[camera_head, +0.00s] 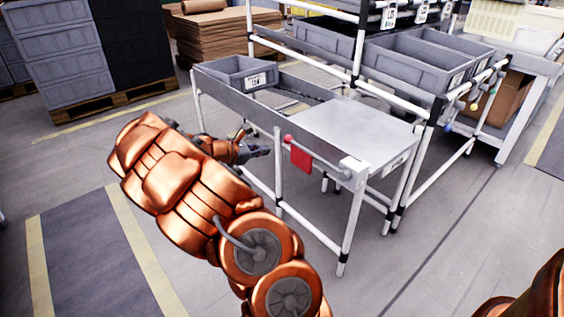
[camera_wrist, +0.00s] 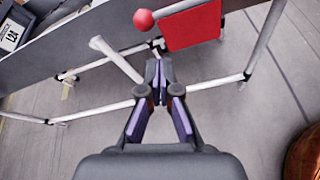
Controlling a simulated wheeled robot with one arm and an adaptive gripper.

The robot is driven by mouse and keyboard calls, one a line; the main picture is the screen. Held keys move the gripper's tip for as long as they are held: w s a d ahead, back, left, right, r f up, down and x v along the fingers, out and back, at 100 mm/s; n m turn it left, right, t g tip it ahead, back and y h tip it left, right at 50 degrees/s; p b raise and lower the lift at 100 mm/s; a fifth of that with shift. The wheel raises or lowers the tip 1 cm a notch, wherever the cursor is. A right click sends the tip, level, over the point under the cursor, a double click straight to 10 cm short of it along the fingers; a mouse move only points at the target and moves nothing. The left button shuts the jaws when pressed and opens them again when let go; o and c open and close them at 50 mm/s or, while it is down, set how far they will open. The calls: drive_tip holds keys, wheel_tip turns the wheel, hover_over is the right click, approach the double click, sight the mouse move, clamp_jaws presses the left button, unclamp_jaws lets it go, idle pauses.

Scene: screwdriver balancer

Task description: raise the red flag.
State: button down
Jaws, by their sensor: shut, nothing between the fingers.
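The red flag (camera_head: 301,157) hangs down from a bar on the near side of the metal workbench. In the wrist view the red flag (camera_wrist: 191,25) is at the top, with a red ball knob (camera_wrist: 143,19) at the left end of its rod. My gripper (camera_head: 267,150) is to the left of the flag in the head view, apart from it. In the wrist view my gripper (camera_wrist: 159,70) is shut and empty, its fingertips below the knob and the flag. The knob also shows in the head view (camera_head: 288,138).
The workbench (camera_head: 355,130) has a flat metal top and white tube legs. A grey bin (camera_head: 236,72) sits at its left end. More grey bins (camera_head: 412,62) stand on the rack behind. Open floor (camera_head: 90,190) lies to the left.

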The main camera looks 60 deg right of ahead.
drive_tip(key=shift+n+t, duration=0.3)
drive_tip(key=shift+n, duration=0.6)
drive_tip(key=f, duration=0.1)
drive_tip(key=w+d+f+b, duration=0.1)
drive_tip(key=f, duration=0.1)
drive_tip(key=w+f, duration=0.1)
drive_tip(key=f, duration=0.1)
drive_tip(key=shift+w+d, duration=0.1)
drive_tip(key=shift+d, duration=0.25)
drive_tip(key=b+x, duration=0.4)
drive_tip(key=x, duration=0.6)
drive_tip(key=shift+s+r+b, duration=0.2)
drive_tip(key=shift+r+b, duration=0.05)
drive_tip(key=shift+r, duration=0.8)
drive_tip(key=shift+s+r+b, duration=0.2)
drive_tip(key=shift+r+b, duration=0.05)
drive_tip(key=shift+r, duration=0.85)
drive_tip(key=shift+r, duration=0.1)
